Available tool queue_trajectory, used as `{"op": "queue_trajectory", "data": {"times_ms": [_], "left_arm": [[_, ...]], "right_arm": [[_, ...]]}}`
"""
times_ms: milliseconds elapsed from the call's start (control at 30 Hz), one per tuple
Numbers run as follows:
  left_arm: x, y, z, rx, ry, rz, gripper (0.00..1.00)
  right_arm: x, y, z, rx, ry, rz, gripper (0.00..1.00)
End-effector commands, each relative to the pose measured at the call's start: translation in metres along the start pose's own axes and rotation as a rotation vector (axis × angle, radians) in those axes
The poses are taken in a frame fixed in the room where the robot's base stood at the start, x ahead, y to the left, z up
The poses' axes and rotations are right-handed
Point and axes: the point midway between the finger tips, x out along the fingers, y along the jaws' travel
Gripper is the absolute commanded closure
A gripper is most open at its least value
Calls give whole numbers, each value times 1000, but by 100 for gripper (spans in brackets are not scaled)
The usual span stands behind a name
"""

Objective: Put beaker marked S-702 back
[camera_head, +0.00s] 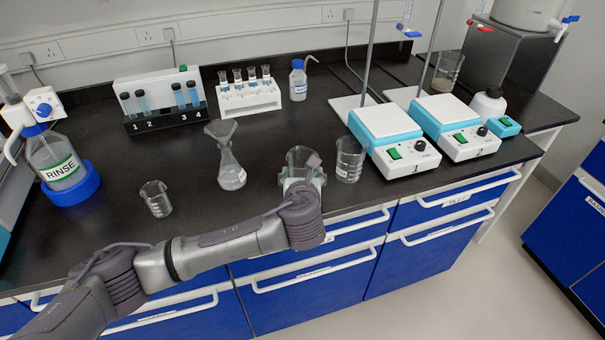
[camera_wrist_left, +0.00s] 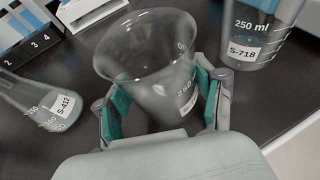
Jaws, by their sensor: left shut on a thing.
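My left gripper (camera_head: 303,178) is shut on a clear glass beaker (camera_head: 298,157) near the counter's front edge. In the left wrist view, the teal pads of the left gripper (camera_wrist_left: 160,108) press on both sides of this beaker (camera_wrist_left: 150,60). Its white label is partly hidden by a finger, so I cannot read its mark. I cannot tell whether its base touches the counter. A second beaker (camera_head: 349,160), marked S-718 in the left wrist view (camera_wrist_left: 250,30), stands just to the right, apart from the held one. My right gripper is not in view.
A flask with a funnel (camera_head: 231,170), marked S-412, stands left of the held beaker. A small beaker (camera_head: 156,199) is further left. Two hotplates (camera_head: 392,135) with stands are on the right. Racks (camera_head: 250,97) stand behind. Bare counter lies behind the held beaker.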

Motion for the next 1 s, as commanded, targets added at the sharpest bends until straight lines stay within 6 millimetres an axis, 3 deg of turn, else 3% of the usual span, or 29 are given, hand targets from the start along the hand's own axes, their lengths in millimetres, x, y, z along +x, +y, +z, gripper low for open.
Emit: {"op": "queue_trajectory", "data": {"times_ms": [233, 267, 400, 767, 1000], "left_arm": [[1, 0, -2, 0, 0, 0, 81], [1, 0, -2, -1, 0, 0, 26], [1, 0, -1, 0, 0, 0, 6], [0, 0, 2, -1, -2, 0, 6], [-38, -1, 2, 0, -2, -5, 6]], "right_arm": [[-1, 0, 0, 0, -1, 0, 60], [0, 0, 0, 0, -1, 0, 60], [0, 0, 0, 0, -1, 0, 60], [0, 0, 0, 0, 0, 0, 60], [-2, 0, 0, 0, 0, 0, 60]]}}
